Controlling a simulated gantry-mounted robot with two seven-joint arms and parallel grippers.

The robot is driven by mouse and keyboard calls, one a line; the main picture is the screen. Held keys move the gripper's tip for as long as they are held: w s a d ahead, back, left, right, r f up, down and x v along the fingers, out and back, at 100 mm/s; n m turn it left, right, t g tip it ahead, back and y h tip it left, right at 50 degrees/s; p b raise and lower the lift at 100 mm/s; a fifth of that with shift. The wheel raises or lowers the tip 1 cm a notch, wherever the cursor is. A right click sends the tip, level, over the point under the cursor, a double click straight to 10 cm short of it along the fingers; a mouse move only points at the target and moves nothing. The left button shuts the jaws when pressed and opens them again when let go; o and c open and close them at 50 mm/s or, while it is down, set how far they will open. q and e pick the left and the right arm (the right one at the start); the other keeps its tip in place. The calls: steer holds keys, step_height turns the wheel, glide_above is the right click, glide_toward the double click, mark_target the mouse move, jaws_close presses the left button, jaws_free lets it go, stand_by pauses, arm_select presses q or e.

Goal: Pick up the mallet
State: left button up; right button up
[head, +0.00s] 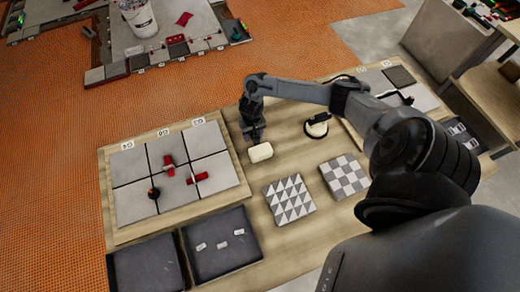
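A pale, rounded block (261,152), which looks like the mallet's head, is on or just above the wooden table, right of the tile board. No handle can be made out. My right gripper (256,139) points down right at the block's upper left side, touching it or very close. The fingers are small and dark, so I cannot tell whether they are open or shut on a handle. My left gripper is not in view.
The tile board (108,185) with grey tiles and red pieces lies left. Dark trays (222,262) stand at the front. Patterned tiles (289,200) (344,177) lie to the right. A round black-and-white tool (317,126) stands beside my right forearm. Bare wood surrounds the pale block.

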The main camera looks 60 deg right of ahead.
jaws_close()
steer(key=shift+r, duration=0.15)
